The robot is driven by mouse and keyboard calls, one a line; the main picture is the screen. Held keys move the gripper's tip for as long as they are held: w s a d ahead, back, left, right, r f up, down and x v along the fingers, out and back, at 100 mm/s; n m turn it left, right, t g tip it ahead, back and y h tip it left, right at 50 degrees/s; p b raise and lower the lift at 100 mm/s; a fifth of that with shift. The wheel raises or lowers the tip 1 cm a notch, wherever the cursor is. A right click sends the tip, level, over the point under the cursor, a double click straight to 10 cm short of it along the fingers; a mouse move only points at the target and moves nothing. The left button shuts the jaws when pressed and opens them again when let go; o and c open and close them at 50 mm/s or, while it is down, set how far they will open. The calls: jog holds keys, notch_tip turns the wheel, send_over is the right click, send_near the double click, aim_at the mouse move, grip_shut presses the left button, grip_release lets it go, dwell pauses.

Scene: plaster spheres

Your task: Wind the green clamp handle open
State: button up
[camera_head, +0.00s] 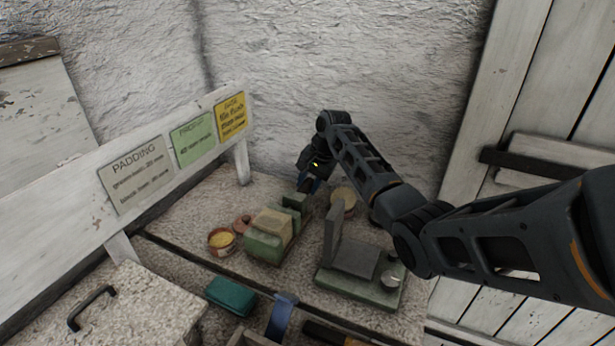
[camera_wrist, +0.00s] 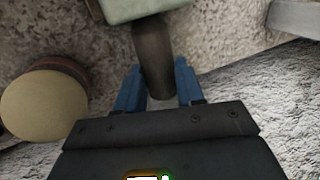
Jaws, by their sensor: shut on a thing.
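The green clamp (camera_head: 265,245) stands on the work surface at the middle of the head view, with a pale block between its jaws. Its pale green end (camera_wrist: 135,8) shows at the top of the wrist view. A dark round handle (camera_wrist: 154,50) sticks out from that end towards me. My gripper (camera_head: 306,184) is at the clamp's far end, and its blue fingers (camera_wrist: 157,72) are on both sides of the handle, shut on it. In the head view the handle is hidden behind the gripper and clamp.
A grey-green stand with an upright plate (camera_head: 348,258) is right of the clamp. A round tan-topped container (camera_wrist: 45,105) is close left in the wrist view. A yellow-filled pot (camera_head: 221,240) is left of the clamp. The wall (camera_head: 270,90) rises close behind my gripper.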

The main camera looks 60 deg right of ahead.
jog(key=shift+s+f+t, duration=0.1)
jog(key=shift+s+t, duration=0.05)
jog(key=shift+t, duration=0.6)
jog(key=shift+s+f+t, duration=0.1)
jog(key=shift+t, duration=0.65)
jog(key=o, duration=1)
jog(key=shift+o, duration=0.2)
jog(key=shift+r, duration=0.1)
jog(key=v, duration=0.7)
jog(key=shift+s+d+r+b, duration=0.2)
jog(key=shift+s+b, duration=0.1)
jog(key=shift+s, duration=0.05)
